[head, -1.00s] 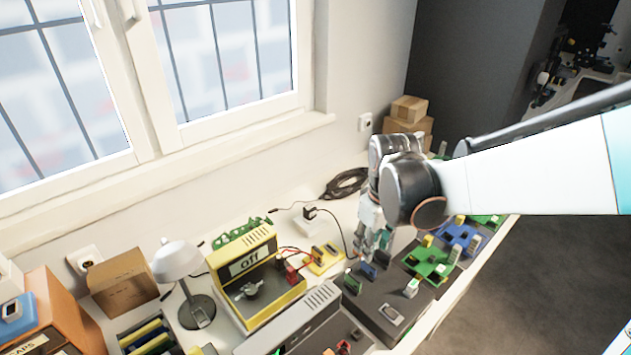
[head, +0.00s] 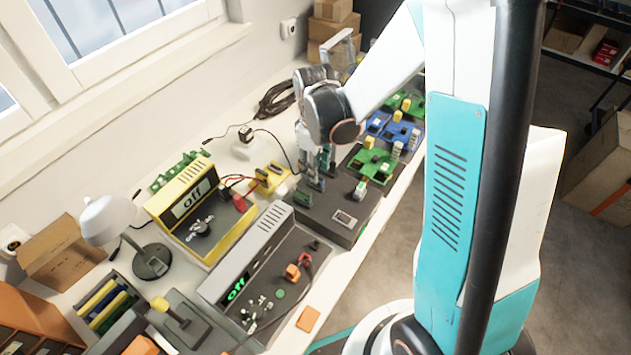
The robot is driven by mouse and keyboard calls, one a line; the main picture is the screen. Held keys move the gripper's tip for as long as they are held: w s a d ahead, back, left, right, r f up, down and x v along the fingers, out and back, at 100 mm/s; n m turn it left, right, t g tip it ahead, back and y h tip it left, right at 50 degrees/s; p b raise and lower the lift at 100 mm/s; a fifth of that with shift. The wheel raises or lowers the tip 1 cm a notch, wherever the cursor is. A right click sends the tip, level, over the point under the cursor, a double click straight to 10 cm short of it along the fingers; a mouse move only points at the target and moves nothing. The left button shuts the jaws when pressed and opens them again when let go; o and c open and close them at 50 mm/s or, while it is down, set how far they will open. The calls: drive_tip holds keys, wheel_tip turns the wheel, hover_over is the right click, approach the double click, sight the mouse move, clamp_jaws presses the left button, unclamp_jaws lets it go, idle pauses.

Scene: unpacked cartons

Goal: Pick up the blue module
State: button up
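A small dark blue module (head: 316,184) sits on top of a dark grey box with a small display (head: 345,218), near the box's back edge. My gripper (head: 318,166) points down directly over the module, its fingertips at or very near the module's top. The fingers partly hide the module, and I cannot tell whether they touch it or how far they are closed. A dark green module (head: 302,198) is just left of it on the same box, and a white-and-green one (head: 360,190) is to the right.
A green board (head: 372,166) and a blue board (head: 392,130) with upright pieces lie behind right. A yellow power unit (head: 197,207), a grey unit (head: 250,258) and a lamp (head: 108,220) stand left. Red leads and black cables lie nearby.

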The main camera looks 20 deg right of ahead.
wheel_tip(320, 180, down, 5)
drive_tip(key=b, duration=0.2)
drive_tip(key=shift+d+f+b, duration=0.1)
drive_tip(key=shift+f+b, duration=0.05)
drive_tip(key=shift+b, duration=0.15)
clamp_jaws()
